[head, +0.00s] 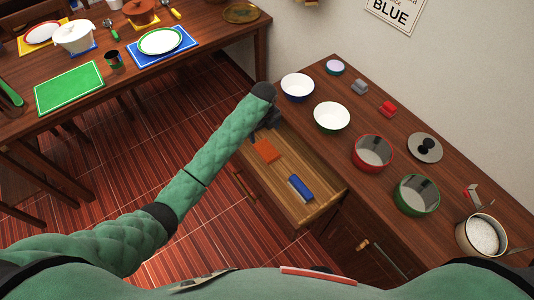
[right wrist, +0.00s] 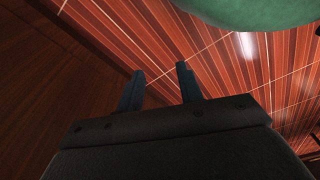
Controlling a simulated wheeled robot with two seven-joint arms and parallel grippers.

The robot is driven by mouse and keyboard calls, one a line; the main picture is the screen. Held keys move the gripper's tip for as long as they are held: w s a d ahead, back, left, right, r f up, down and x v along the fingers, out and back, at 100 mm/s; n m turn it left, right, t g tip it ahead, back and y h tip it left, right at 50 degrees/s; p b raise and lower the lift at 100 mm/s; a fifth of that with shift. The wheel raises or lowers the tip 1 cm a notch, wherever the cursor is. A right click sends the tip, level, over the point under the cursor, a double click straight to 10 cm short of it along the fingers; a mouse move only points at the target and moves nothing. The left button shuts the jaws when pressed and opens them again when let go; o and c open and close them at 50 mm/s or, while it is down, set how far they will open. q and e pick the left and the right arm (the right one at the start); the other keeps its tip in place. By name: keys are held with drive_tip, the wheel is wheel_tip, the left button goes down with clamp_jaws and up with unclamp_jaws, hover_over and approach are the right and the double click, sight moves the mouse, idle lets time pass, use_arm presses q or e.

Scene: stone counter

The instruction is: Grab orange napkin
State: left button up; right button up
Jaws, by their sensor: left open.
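An orange folded napkin (head: 265,151) lies in an open wooden drawer (head: 322,195) in the head view. My left gripper (head: 270,122) is at the drawer's far end, just beyond the napkin. It is open, partly hidden by my left wrist, and looks apart from the napkin. My right gripper (right wrist: 158,82) shows in the right wrist view with its two dark fingers apart and nothing between them. It is over the red-brown striped floor beside a dark wood surface.
A blue rolled napkin (head: 300,188) lies nearer in the same drawer. The counter above holds several bowls, including a red one (head: 372,152) and a green one (head: 416,195), and a pot (head: 482,236). A set table (head: 185,75) stands at the upper left.

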sight(267, 150)
use_arm(q)
wheel_tip(267, 150, down, 4)
drive_tip(key=shift+r+b, duration=0.25)
drive_tip(key=shift+b, duration=0.85)
use_arm(e)
drive_tip(key=w+a+r, duration=0.2)
drive_tip(key=w+r, duration=0.2)
drive_tip(key=r, duration=0.1)
use_arm(q)
wheel_tip(267, 150, down, 2)
drive_tip(key=shift+p, duration=0.35)
drive_tip(key=shift+s+d+f+p, duration=0.15)
drive_tip(key=shift+f+p, duration=0.25)
drive_tip(key=shift+f, duration=0.55)
drive_tip(key=shift+s+d+f+p, duration=0.1)
drive_tip(key=shift+f+p, duration=0.3)
drive_tip(key=shift+f, duration=0.5)
drive_tip(key=shift+s+d+f+p, duration=0.15)
drive_tip(key=shift+f+p, duration=0.25)
drive_tip(key=shift+f, duration=0.55)
use_arm(e)
wheel_tip(267, 150, down, 6)
drive_tip(key=s+d, duration=0.2)
drive_tip(key=shift+s+d, duration=0.3)
drive_tip(key=shift+d, duration=0.05)
use_arm(q)
drive_tip(key=shift+w, duration=0.1)
use_arm(e)
drive_tip(key=shift+f, duration=0.1)
